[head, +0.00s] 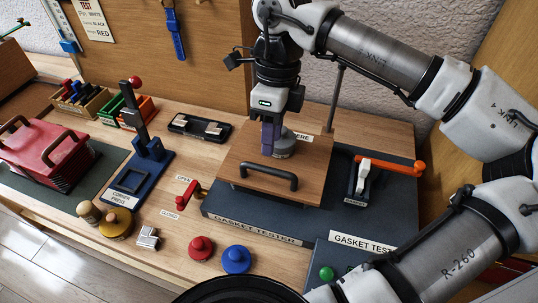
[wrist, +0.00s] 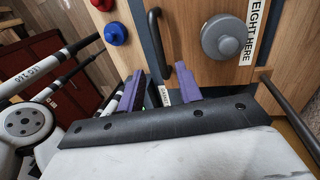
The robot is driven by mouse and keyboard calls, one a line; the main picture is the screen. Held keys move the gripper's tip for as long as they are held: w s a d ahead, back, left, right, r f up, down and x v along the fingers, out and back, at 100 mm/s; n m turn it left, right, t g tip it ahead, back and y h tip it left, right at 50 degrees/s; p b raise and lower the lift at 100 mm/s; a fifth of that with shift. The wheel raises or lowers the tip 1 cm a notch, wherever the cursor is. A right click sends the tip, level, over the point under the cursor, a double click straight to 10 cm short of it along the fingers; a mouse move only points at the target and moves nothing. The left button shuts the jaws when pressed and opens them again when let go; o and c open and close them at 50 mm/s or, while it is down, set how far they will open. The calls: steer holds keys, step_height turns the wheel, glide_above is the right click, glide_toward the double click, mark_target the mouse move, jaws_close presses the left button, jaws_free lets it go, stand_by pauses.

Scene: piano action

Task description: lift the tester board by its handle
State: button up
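The tester board (head: 305,178) is a wooden plate lying on the dark gasket tester (head: 255,226). Its black bar handle (head: 268,176) stands near the front edge; it also shows in the wrist view (wrist: 155,35). A grey round weight (head: 285,147) sits on the board behind the handle, also visible in the wrist view (wrist: 228,37). My gripper (head: 268,150) points down over the board, behind the handle and beside the weight in the head view. In the wrist view its purple fingers (wrist: 160,73) are apart with nothing held, one end of the handle appearing between their tips.
A clamp with an orange-ended lever (head: 390,165) stands right of the board. A red open/close lever (head: 188,196), red knob (head: 201,248) and blue knob (head: 236,259) are at the front left. A thin upright rod (head: 336,100) rises behind the board.

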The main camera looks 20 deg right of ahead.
mark_target(269, 168)
steer(key=f, duration=0.4)
steer(key=s+f+p, duration=0.1)
steer(key=f, duration=0.1)
steer(key=shift+a+f, duration=0.15)
steer(key=shift+a, duration=0.25)
jaws_close()
